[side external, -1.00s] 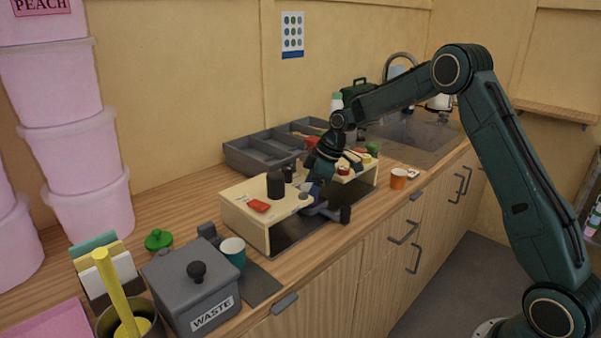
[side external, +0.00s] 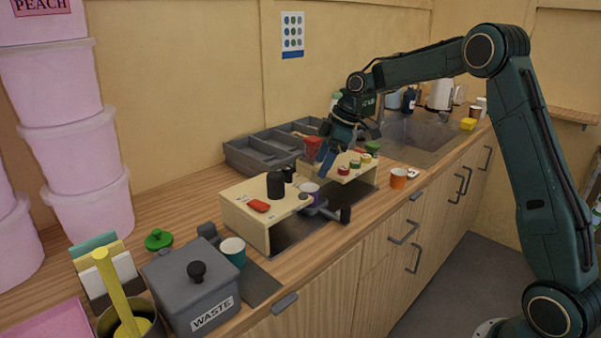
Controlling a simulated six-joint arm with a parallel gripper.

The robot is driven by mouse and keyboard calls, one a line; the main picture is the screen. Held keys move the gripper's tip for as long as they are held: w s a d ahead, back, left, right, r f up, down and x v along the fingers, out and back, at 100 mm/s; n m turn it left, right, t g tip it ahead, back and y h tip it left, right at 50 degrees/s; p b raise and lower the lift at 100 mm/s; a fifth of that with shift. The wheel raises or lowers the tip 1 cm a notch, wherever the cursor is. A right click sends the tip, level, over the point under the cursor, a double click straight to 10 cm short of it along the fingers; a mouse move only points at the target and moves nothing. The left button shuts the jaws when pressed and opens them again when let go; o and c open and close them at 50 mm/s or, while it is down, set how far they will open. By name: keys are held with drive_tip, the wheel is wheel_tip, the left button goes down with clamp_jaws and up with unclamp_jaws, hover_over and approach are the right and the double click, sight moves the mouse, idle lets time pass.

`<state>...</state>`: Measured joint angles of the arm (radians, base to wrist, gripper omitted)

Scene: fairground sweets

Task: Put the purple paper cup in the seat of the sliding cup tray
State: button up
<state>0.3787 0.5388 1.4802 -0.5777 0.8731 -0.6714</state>
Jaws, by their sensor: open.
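The purple paper cup (side external: 309,189) stands upright in the gap between the two halves of the pale wooden stand. It sits at the grey sliding cup tray (side external: 326,212), and appears to be in its seat, though the cup's base is too small to see clearly. My gripper (side external: 322,172) is just above and slightly right of the cup, pointing down. It is open, and looks apart from the cup. Its far finger is hidden.
A black canister (side external: 275,185) and a red item (side external: 259,206) rest on the left half of the stand. Small jars (side external: 355,163) stand on the right half. An orange cup (side external: 398,178) stands to the right. A grey compartment tray (side external: 263,154) lies behind.

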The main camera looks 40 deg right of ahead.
drive_tip(key=v, duration=0.3)
idle(0.6)
drive_tip(key=s+a+r+m+t+h, duration=0.1)
drive_tip(key=s+a+r+m, duration=0.1)
drive_tip(key=s+a+r, duration=0.45)
drive_tip(key=s+a+r+m+h, duration=0.1)
drive_tip(key=s+a+r+m, duration=0.15)
drive_tip(key=s, duration=0.65)
drive_tip(key=s+a+f+m, duration=0.1)
drive_tip(key=s+f+m, duration=0.1)
drive_tip(key=s, duration=0.7)
drive_tip(key=s+f+m+t+h, duration=0.1)
drive_tip(key=s+f+m, duration=0.1)
drive_tip(key=s, duration=0.8)
drive_tip(key=shift+a, duration=0.4)
